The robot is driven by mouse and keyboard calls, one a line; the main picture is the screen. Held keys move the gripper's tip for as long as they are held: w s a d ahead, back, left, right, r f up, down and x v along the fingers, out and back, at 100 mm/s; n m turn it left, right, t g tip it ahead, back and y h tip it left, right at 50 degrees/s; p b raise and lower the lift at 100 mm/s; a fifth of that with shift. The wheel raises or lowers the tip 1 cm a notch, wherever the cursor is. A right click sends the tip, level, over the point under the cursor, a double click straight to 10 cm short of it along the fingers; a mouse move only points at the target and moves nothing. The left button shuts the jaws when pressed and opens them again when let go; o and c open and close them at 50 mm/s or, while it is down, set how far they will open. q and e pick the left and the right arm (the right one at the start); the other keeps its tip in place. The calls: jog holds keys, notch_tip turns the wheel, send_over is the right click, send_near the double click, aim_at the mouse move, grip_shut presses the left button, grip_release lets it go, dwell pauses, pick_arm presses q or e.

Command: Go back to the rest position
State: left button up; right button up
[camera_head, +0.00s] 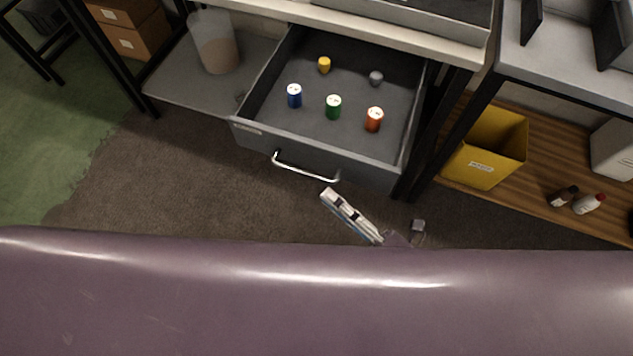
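An open grey drawer (262,143) with a silver handle (305,171) holds several small cylinders. A blue one (294,96), a green one (333,106) and an orange-red one (374,119) stand upright with light tops. A yellow one (324,65) and a grey one (376,78) stand farther back. My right gripper (352,216) appears as a white and black part in front of the drawer, apart from the cylinders. Its lower part is hidden behind my purple body; its fingers cannot be told apart. I see nothing held in it. My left gripper is not in view.
A translucent bin (214,45) stands on a grey shelf left of the drawer. Black table legs flank the drawer. Brown floor (170,185) is clear at front left.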

jog(key=shift+v, duration=1.05)
jog(key=shift+f, duration=0.1)
jog(key=d+f+m+g+h, duration=0.1)
jog(key=d+f+m+h, duration=0.35)
jog(key=f, duration=0.55)
jog(key=d+f+m+g+h, duration=0.1)
jog(key=d+f+m+h, duration=0.35)
jog(key=f, duration=0.65)
jog(key=d+f+m+h, duration=0.2)
jog(key=d+f+m, duration=0.45)
jog(key=f, duration=0.35)
jog(key=s+d+f+m+g+h, duration=0.1)
jog(key=s+f+m+g, duration=0.3)
jog(key=s, duration=0.8)
jog(key=s+d+f+m+g+h, duration=0.2)
jog(key=s+f+m+g, duration=0.3)
jog(key=s+f+m, duration=0.3)
jog(key=s+d+f, duration=0.1)
jog(key=s+f, duration=0.3)
jog(key=shift+f, duration=0.3)
